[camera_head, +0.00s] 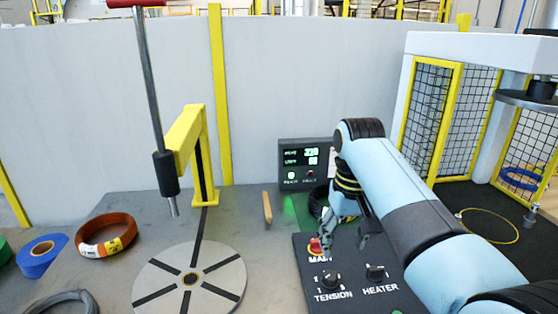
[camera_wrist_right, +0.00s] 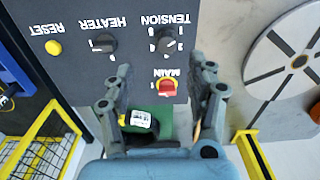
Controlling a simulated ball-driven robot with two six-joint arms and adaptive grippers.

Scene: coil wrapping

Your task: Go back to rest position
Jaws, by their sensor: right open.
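My right gripper (camera_head: 344,240) is open and empty above the far part of the dark control panel (camera_head: 350,285). In the right wrist view its two spread fingers (camera_wrist_right: 161,78) flank the red MAIN switch (camera_wrist_right: 167,86), with clear space between them. In the head view the switch (camera_head: 316,246) is just left of the gripper; contact cannot be told. The TENSION knob (camera_head: 329,281) and HEATER knob (camera_head: 375,271) are on the panel nearer to me. My left gripper is not in view.
A display box (camera_head: 306,160) with lit digits stands behind the panel. A striped turntable (camera_head: 190,280), a yellow post (camera_head: 205,150) and an orange-brown coil (camera_head: 106,235) are to the left. A fenced machine (camera_head: 435,115) stands right. A wooden stick (camera_head: 267,207) lies between.

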